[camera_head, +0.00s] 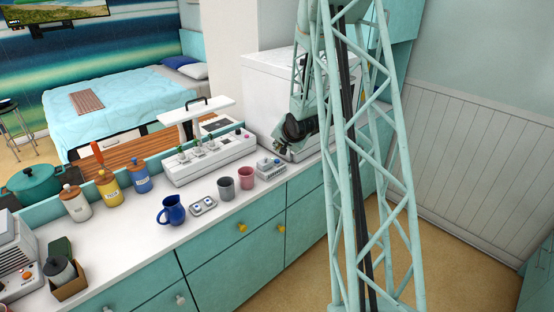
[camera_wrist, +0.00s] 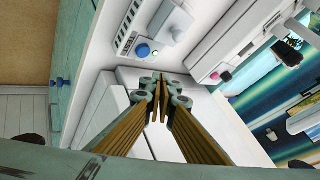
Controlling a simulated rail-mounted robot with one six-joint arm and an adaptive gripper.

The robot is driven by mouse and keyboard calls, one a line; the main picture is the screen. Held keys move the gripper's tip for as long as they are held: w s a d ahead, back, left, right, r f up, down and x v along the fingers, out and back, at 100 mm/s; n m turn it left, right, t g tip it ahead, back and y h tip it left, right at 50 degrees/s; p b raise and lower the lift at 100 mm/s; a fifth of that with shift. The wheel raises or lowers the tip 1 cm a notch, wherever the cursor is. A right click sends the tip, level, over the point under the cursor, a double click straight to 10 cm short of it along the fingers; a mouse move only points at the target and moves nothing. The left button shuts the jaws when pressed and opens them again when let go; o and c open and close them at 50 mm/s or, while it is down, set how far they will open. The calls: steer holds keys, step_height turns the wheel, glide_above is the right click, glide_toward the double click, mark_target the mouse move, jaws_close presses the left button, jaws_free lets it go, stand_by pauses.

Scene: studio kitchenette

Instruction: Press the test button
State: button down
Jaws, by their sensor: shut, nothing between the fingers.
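In the wrist view a round blue button (camera_wrist: 142,50) sits on a small white box (camera_wrist: 122,57) with a slotted strip and a grey part on top. No label is readable, so I cannot tell whether it is the test button. What looks like the same box (camera_head: 272,173) stands at the counter's front edge in the head view. A red button (camera_wrist: 225,76) shows on a longer white unit (camera_wrist: 205,50). My gripper (camera_wrist: 160,88) is shut and empty. In the picture its fingertips lie below the blue button, apart from it; the distance is unclear.
A pink mug (camera_head: 246,178), a grey mug (camera_head: 226,189) and a blue mug (camera_head: 171,211) stand left of the box. A large white appliance (camera_head: 267,90) is behind my gripper. The counter front (camera_head: 140,255) is clear.

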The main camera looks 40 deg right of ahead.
steer(key=shift+r+p, duration=0.5)
steer(key=shift+r, duration=0.35)
steer(key=shift+r, duration=0.1)
stand_by(0.4)
steer(key=shift+a+r, duration=0.15)
steer(key=shift+r, duration=0.05)
steer(key=s+a+r+n+g, duration=0.1)
steer(key=s+a+r+n, duration=0.1)
steer(key=s+a+r, duration=0.5)
steer(key=s+a+r+n+g, duration=0.1)
steer(key=s+a+r+n, duration=0.15)
steer(key=a+r, duration=0.7)
steer(key=s+a+r+n, duration=0.2)
steer(key=s+a+r, duration=0.3)
steer(key=a+r, duration=0.35)
steer(key=s+a+r+n+g+y, duration=0.1)
steer(key=s+a+r+n, duration=0.1)
steer(key=s+a, duration=0.5)
steer(key=s+a+r+n+y, duration=0.1)
steer(key=s+a, duration=0.7)
steer(key=s, duration=0.9)
steer(key=s+a+r+n+g+y, duration=0.1)
steer(key=s+a+r+n, duration=0.2)
steer(key=s+a, duration=0.5)
steer(key=shift+s+n+g, duration=0.3)
steer(key=shift+s+n, duration=0.15)
steer(key=shift+s, duration=1.75)
